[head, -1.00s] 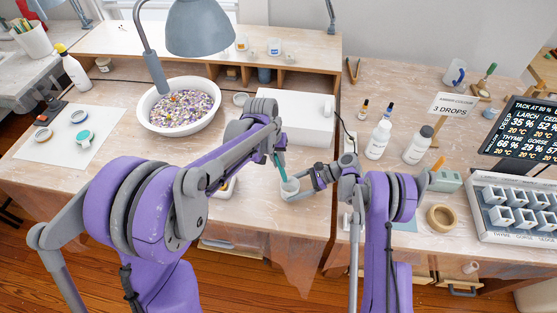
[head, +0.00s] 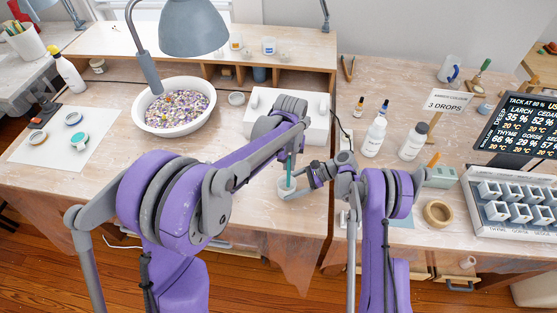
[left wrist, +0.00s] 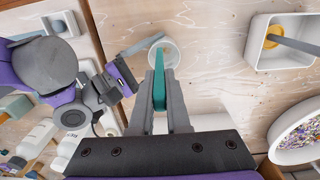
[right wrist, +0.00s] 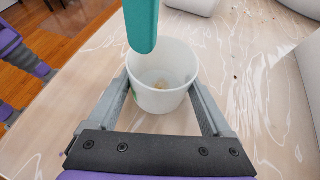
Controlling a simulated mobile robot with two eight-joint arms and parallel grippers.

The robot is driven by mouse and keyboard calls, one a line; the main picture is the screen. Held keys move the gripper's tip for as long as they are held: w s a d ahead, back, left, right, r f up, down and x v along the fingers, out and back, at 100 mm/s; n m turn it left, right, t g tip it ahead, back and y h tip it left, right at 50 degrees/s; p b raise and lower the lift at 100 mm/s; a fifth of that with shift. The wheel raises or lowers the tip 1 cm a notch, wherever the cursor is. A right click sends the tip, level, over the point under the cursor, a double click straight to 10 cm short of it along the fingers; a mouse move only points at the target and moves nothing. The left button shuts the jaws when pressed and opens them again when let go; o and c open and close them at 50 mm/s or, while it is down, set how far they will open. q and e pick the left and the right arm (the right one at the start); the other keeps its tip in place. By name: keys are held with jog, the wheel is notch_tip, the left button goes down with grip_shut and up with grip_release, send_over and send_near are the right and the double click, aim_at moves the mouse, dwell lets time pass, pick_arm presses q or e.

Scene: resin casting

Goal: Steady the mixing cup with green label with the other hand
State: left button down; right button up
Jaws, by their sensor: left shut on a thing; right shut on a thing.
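The mixing cup (head: 287,188) is a small white open cup standing on the table's front part. In the right wrist view the cup (right wrist: 165,98) has a sliver of green at its left side and a small tan spot inside. My right gripper (right wrist: 160,84) is shut on it, one finger at each side. My left gripper (left wrist: 160,75) is shut on a teal stick (left wrist: 159,92), which also shows in the head view (head: 289,170). The stick points down at the cup; its lower end shows over the rim in the right wrist view (right wrist: 142,25). I cannot tell its height above the cup.
A white box (head: 262,98) stands behind my left gripper, and a bowl of coloured chips (head: 146,118) is to its left. White bottles (head: 374,137), a tape roll (head: 437,213) and a mould tray (head: 475,212) are to the right.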

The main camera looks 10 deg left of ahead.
aim_at(289, 173)
dwell(0.3)
pick_arm(q)
jog(key=shift+s+d+f, duration=0.1)
jog(key=shift+s+f, duration=0.05)
jog(key=shift+f, duration=2.45)
dwell(0.6)
jog(key=shift+w+a, duration=0.25)
jog(key=shift+w, duration=0.4)
jog(key=shift+w+a, duration=0.25)
jog(key=shift+w, duration=0.4)
jog(key=shift+w+a, duration=0.25)
jog(key=shift+w, duration=0.4)
